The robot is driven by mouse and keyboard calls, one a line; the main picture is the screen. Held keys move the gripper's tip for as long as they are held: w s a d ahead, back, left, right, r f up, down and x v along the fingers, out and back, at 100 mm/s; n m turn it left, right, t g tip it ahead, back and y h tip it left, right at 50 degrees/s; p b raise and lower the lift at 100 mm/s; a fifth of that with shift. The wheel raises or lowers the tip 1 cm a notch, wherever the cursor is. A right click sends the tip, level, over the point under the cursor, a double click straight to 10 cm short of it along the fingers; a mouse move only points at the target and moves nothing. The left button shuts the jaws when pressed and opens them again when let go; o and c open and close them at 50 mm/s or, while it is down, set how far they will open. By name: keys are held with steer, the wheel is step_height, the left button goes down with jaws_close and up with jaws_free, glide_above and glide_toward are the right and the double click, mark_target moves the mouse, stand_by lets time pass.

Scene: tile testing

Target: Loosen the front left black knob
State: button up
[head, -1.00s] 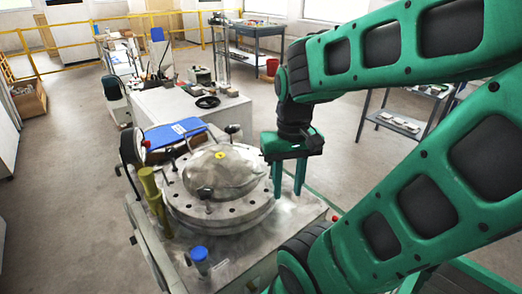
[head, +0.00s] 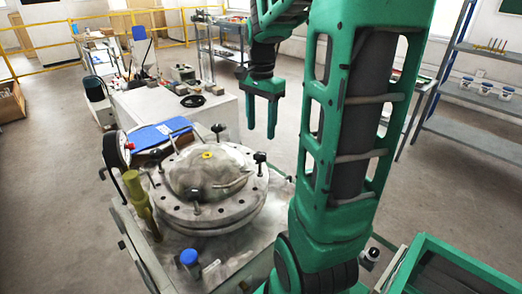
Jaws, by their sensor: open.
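A round metal vessel with a bolted flange (head: 235,212) and a domed lid (head: 210,170) stands on a metal table. Black knobs sit around the flange: one at the near edge (head: 196,192), one at the left (head: 157,156), one at the right (head: 260,158) and one at the back (head: 217,129). I cannot be sure whether the near one or the left one is the front left knob. My gripper (head: 261,132) is open and empty, its green fingers pointing down. It appears above and behind the right knob, apart from every knob.
A yellow-green post (head: 139,200), a pressure gauge (head: 124,150) and a blue-capped part (head: 189,257) stand close around the vessel. A blue item (head: 158,135) lies behind it. A white bench (head: 170,108) is farther back; shelving (head: 480,135) stands at right.

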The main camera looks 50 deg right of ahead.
mark_target(260, 154)
steer(key=shift+m, duration=0.5)
steer(key=f, duration=0.3)
steer(key=w+f, duration=0.1)
steer(key=f, duration=0.3)
steer(key=d+f, duration=0.1)
steer(key=f, duration=0.2)
steer(key=shift+w+f, duration=0.15)
steer(key=shift+f, duration=0.25)
